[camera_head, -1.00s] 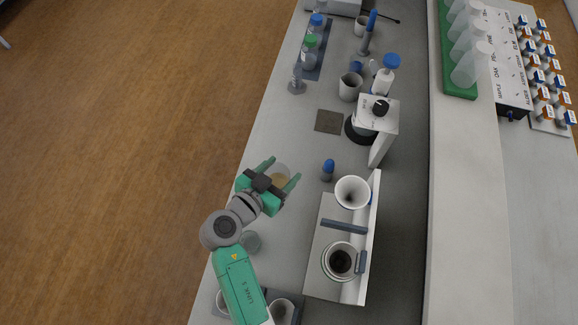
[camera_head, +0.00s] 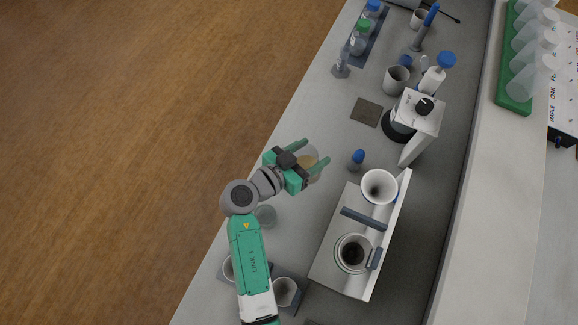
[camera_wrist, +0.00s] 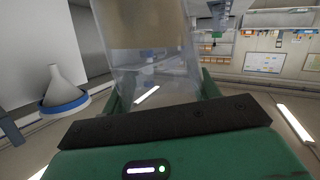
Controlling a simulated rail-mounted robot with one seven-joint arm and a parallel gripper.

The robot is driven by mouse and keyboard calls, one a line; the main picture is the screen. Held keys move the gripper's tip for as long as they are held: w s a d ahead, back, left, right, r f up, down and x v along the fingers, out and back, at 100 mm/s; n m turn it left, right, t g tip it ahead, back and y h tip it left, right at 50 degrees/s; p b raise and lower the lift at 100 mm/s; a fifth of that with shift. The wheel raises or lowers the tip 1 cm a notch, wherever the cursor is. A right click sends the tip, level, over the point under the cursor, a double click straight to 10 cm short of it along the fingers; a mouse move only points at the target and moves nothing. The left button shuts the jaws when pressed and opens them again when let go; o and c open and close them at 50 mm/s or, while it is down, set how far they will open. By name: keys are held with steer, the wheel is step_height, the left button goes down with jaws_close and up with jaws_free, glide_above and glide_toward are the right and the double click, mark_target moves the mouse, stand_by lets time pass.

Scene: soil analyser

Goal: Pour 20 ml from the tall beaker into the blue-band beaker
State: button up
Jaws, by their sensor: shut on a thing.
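My gripper (camera_head: 308,167) is shut on a clear beaker (camera_head: 313,161) with brownish contents, held over the left part of the bench. The beaker fills the upper middle of the wrist view (camera_wrist: 150,60), which looks upside down; the brown contents sit at the beaker's base end. It looks about upright. Another clear glass vessel (camera_head: 265,216) stands on the bench below and left of my gripper, partly beside my arm. I cannot make out a blue band on either vessel.
A white funnel-like cup (camera_head: 379,186) and a dark-mouthed round vessel (camera_head: 352,254) stand on a white-walled station to the right. A blue-topped item (camera_head: 357,160) is right of my gripper. The bench's left edge is near.

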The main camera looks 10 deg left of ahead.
steer(key=shift+r, duration=0.1)
steer(key=shift+r+p, duration=0.75)
steer(key=shift+r, duration=0.7)
